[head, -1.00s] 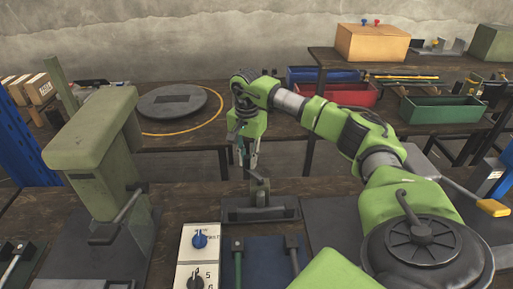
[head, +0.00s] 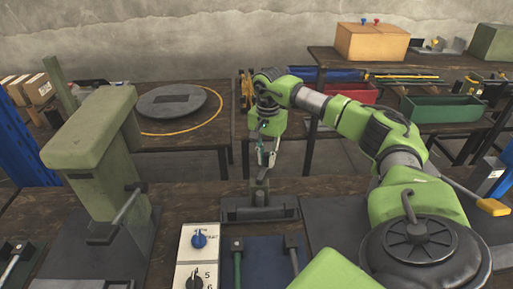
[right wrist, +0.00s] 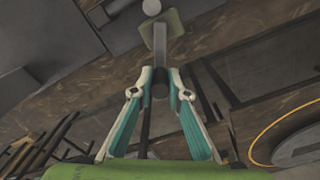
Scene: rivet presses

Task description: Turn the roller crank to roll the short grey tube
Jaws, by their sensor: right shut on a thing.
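The roller (head: 232,214) is a low dark grey device on the near bench in the head view. Its grey crank (head: 261,190) stands up from it. My right gripper (head: 266,158) is above the roller, shut on the top end of the crank. In the right wrist view the crank (right wrist: 161,45) runs from an olive block to between my fingertips (right wrist: 160,78). I cannot make out the short grey tube in either view. My left gripper is not in view.
A green press (head: 90,150) stands left of the roller. A round dark plate (head: 172,101) and a green bin (head: 440,109) lie on the benches behind.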

